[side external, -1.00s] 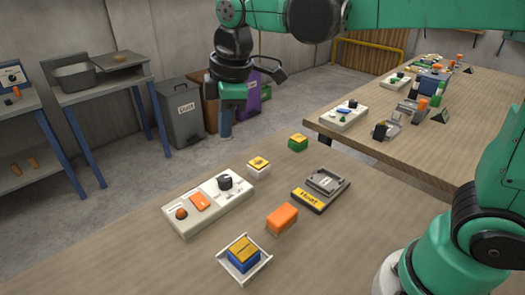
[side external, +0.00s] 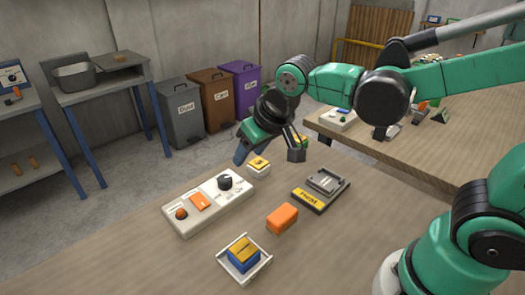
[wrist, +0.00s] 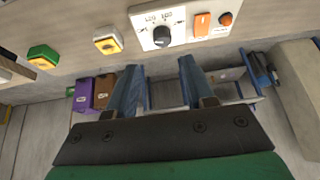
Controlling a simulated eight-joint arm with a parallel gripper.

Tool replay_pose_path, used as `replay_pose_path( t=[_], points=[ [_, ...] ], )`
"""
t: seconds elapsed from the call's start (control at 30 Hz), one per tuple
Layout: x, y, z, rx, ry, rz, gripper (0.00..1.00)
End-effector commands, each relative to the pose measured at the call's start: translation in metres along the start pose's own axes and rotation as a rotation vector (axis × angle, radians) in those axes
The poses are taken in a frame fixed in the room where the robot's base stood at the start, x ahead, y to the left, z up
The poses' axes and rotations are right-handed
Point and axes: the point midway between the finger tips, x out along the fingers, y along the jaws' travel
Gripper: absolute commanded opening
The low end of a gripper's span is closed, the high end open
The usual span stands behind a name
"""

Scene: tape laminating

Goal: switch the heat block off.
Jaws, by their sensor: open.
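A white control panel (side external: 207,202) lies on the near table. It carries a black knob (side external: 224,182), an orange rocker switch (side external: 200,201) and a round orange-red button or lamp (side external: 181,213). Which position the switch is in is too small to tell. My gripper (side external: 241,155) is tilted beyond the panel's far end, apart from it. In the wrist view its blue fingers (wrist: 160,82) are spread with nothing between them. There the knob (wrist: 162,36), switch (wrist: 202,24) and button (wrist: 226,18) show at the top, beyond the fingertips.
A yellow-and-white block (side external: 258,166) sits close to my gripper, with a green-and-yellow one (side external: 300,141) behind. A dark device with a yellow label (side external: 320,189), an orange block (side external: 282,217) and a white tray (side external: 265,263) holding a blue-and-yellow block stand nearby. Bins (side external: 180,110) stand behind.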

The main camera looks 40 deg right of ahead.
Motion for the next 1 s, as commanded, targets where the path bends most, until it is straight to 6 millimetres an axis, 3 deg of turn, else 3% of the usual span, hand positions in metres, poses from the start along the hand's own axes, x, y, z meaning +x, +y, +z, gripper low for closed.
replay_pose_path(
  t=[0.2,0.4,1.0],
  points=[
    [0.046,-0.048,-0.018,-0.006,-0.072,0.009,0.47],
    [0.07,-0.07,-0.017,-0.002,-0.102,0.023,0.47],
    [0.126,-0.071,-0.012,0.0,-0.104,0.025,0.47]
  ],
)
